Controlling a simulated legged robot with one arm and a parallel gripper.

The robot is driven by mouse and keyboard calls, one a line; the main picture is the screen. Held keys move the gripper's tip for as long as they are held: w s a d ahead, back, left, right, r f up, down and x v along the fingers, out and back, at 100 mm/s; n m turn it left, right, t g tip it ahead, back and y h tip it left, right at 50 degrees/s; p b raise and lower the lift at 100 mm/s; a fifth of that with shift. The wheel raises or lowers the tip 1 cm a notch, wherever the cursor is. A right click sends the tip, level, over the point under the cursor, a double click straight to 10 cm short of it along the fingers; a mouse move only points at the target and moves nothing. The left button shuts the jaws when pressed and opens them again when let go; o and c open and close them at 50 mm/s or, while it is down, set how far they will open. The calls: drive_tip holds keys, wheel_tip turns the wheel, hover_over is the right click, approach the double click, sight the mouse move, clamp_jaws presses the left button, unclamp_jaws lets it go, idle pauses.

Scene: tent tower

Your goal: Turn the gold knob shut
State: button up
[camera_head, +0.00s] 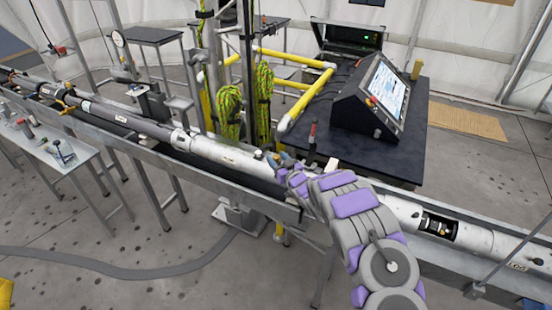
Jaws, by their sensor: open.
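A long white and grey pipe (225,155) lies in a metal trough, running from the far left to the lower right. My gripper (276,164) is at the pipe's near middle, its jaws small and partly hidden by my wrist. I see nothing held in it. The gold knob is not clearly recognisable. The pipe has a dark opening (440,227) to the right of my arm, with small gold-coloured parts inside. A small gold-orange fitting (68,94) shows on the pipe's far left. My arm hides part of the pipe.
A dark table (408,152) behind my arm carries a slanted screen console (372,95). Yellow rails (306,98) and green ropes (229,112) stand behind the pipe. A metal side table (60,160) is at left. The floor in front is mostly clear, with a grey hose (130,272).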

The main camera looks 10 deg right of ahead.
drive_tip(key=shift+x, duration=0.8)
drive_tip(key=shift+r, duration=0.1)
drive_tip(key=shift+c, duration=0.2)
drive_tip(key=c, duration=0.9)
